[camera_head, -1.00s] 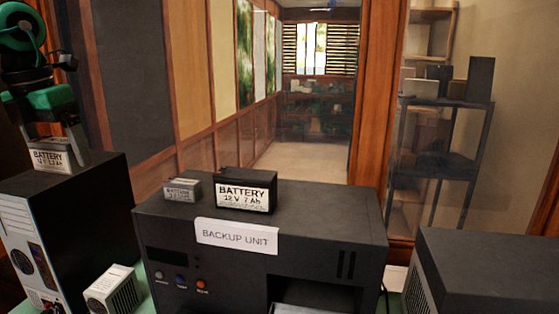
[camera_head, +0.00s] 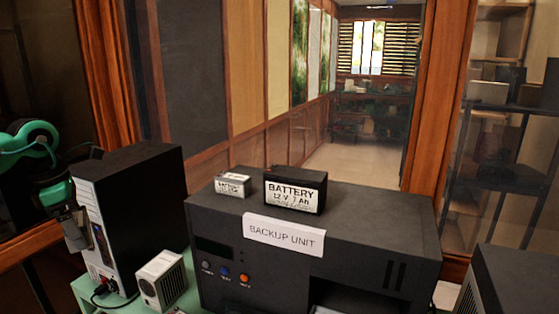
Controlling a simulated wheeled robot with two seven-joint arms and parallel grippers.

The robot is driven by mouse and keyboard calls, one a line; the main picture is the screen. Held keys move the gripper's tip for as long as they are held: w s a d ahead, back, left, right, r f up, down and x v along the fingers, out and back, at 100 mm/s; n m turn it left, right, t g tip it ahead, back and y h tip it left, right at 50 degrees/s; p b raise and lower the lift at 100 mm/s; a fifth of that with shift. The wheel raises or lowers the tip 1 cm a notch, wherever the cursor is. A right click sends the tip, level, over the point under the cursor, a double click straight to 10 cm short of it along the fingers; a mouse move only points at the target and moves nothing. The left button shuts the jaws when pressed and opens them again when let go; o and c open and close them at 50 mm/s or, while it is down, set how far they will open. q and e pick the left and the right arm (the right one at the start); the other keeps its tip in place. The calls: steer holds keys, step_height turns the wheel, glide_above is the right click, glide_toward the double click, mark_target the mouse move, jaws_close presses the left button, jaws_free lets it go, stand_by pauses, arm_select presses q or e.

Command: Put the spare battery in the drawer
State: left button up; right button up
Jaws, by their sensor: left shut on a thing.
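My left gripper (camera_head: 72,232) is at the left, low beside the front of the black computer tower. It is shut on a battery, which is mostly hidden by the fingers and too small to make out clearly. A large dark battery (camera_head: 295,190) with a white "BATTERY 12 V 7 Ah" label stands on top of the backup unit (camera_head: 390,225). A smaller grey battery (camera_head: 233,184) stands to its left. A dark recess opens low in the unit's front, with a pale edge at the picture's bottom; I cannot tell if this is the drawer. My right gripper is out of view.
The computer tower (camera_head: 150,190) stands left of the backup unit, with a small white vented box (camera_head: 161,280) between them on a green surface. Another dark case (camera_head: 515,285) is at the lower right. A paper "BACKUP UNIT" sign (camera_head: 284,234) hangs on the unit.

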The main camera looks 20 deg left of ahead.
arm_select(q)
steer(key=d+f+m+g, duration=0.1)
steer(key=d+f+m, duration=0.45)
steer(key=f, duration=0.45)
steer(key=d+f+m, duration=0.5)
steer(key=f+m, duration=0.1)
steer(key=f, duration=0.3)
steer(key=w+d+f+m+g, duration=0.1)
steer(key=d+f+m, duration=0.2)
steer(key=d+m, duration=0.5)
steer(key=w+d+f+m+g+y, duration=0.1)
steer(key=d+f+m, duration=0.3)
steer(key=d+m, duration=0.5)
steer(key=d, duration=0.8)
steer(key=shift+f, duration=0.15)
